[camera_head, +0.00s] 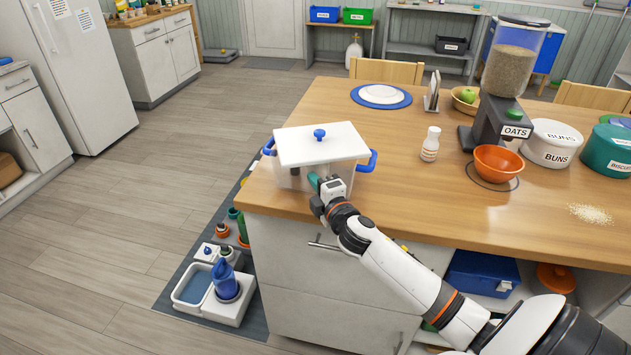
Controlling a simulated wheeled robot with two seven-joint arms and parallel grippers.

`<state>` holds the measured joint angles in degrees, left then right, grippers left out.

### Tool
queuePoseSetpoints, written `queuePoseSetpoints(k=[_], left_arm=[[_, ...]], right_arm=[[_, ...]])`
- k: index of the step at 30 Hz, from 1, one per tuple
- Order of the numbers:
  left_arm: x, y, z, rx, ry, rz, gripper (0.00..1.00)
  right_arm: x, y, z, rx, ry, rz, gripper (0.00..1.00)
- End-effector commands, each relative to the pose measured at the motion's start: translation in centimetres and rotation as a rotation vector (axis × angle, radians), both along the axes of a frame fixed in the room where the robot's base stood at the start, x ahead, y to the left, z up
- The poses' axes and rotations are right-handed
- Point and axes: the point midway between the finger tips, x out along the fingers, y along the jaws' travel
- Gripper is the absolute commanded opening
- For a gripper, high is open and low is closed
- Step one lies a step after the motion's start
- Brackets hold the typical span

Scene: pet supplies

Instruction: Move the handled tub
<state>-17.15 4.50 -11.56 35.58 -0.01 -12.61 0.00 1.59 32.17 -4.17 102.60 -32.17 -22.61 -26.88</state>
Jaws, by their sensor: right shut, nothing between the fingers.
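The handled tub (294,180) is a clear box with a white lid (335,150), a blue knob on the lid and blue handles at its left and right ends. It stands on the front left corner of the wooden table (410,200). The lid looks shifted or tilted on top; I cannot tell how it is seated. My right gripper (318,183) is at the tub's near side, below the lid's front edge. It is shut and holds nothing. I cannot tell whether it touches the tub. My left gripper is not in view.
A white bottle (430,144), an orange bowl (497,162) and the oats dispenser (492,122) stand to the right. A plate (381,95) lies behind. Spilled grain (590,214) lies at far right. The table's front middle is clear. A mat with pet bowls lies on the floor at left.

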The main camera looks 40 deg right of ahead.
Motion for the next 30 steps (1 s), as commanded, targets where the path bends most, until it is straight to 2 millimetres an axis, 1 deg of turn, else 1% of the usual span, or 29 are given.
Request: queuePoseSetpoints(k=[2, 5, 9, 12, 15, 19, 30], left_arm=[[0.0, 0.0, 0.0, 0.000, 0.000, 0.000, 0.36], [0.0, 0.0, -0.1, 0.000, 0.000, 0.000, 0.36], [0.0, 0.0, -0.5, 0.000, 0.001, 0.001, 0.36], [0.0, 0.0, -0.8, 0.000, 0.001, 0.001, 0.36], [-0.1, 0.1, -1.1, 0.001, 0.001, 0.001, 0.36], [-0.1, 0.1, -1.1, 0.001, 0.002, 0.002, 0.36], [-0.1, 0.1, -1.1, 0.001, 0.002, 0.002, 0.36]], right_arm=[[0.2, -0.3, 0.0, -0.001, 0.000, -0.001, 0.00], [1.2, -1.7, 0.0, -0.003, 0.000, -0.002, 0.00], [3.3, -4.8, 0.0, -0.004, -0.001, -0.004, 0.00], [4.6, -6.6, -0.1, -0.004, 0.000, -0.003, 0.00], [5.5, -7.9, -0.1, -0.002, -0.001, -0.002, 0.00], [6.0, -8.6, 0.0, -0.001, 0.000, -0.001, 0.00], [6.0, -8.6, 0.0, 0.000, 0.000, 0.000, 0.00]])
